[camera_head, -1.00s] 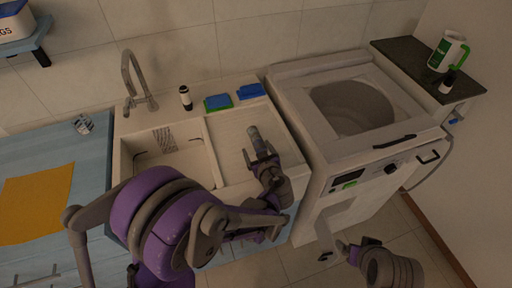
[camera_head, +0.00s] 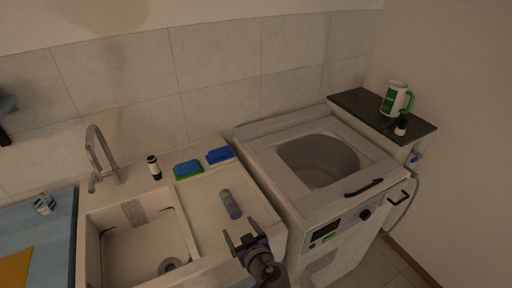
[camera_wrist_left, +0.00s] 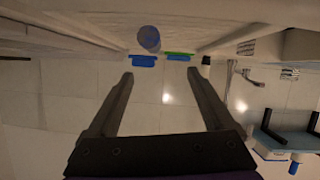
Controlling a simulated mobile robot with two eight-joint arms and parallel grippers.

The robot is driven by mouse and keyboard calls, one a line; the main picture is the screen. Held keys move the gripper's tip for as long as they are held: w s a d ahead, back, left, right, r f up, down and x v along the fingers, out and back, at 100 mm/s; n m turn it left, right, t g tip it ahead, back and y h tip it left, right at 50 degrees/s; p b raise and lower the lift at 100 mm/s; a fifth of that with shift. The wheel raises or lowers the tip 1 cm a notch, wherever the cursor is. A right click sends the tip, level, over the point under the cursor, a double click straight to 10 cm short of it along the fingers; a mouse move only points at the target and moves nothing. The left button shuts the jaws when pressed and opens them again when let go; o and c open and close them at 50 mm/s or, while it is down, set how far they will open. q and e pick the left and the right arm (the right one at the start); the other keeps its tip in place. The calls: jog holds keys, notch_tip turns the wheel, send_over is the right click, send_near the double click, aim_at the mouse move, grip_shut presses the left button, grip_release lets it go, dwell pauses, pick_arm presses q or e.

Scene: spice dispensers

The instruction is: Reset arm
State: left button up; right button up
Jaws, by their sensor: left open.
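My left gripper (camera_head: 244,243) is at the front edge of the sink's drainboard (camera_head: 205,205), with its fingers apart and nothing between them. It also shows open in the left wrist view (camera_wrist_left: 159,74), where the scene appears upside down. A grey-blue spice dispenser (camera_head: 230,204) is on the drainboard just beyond the fingertips, apart from them. In the left wrist view the dispenser (camera_wrist_left: 149,39) is beyond the fingers. My right gripper is not in view.
A sink basin (camera_head: 145,250) and tap (camera_head: 98,155) are on the left. A dark bottle (camera_head: 153,167) and two sponges, one green-blue (camera_head: 188,169) and one blue (camera_head: 220,155), stand behind.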

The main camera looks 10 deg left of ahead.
pick_arm(q)
jog(key=shift+a, duration=0.1)
jog(key=s+a+g, duration=0.1)
jog(key=s+a+m, duration=0.1)
jog(key=a, duration=0.1)
jog(key=s+a+g, duration=0.1)
jog(key=a, duration=0.1)
jog(key=shift+s+f+m+g+h, duration=0.15)
jog(key=shift+f+m+g+h, duration=0.15)
jog(key=shift+f, duration=0.05)
jog(key=s+a, duration=0.1)
jog(key=s+a+m+g+h, duration=0.1)
jog(key=s, duration=0.1)
jog(key=s+a+m+g, duration=0.1)
jog(key=s, duration=0.1)
jog(key=shift+s+a+f+h, duration=0.1)
jog(key=shift+a+f+h, duration=0.15)
jog(key=shift+f+h, duration=0.15)
jog(key=s+m+g+h, duration=0.1)
jog(key=s+m+h, duration=0.3)
jog(key=s, duration=0.5)
jog(key=shift+s+d+r+g, duration=0.2)
jog(key=shift+d+g, duration=0.1)
jog(key=shift+d, duration=0.05)
jog(key=shift+c, duration=0.3)
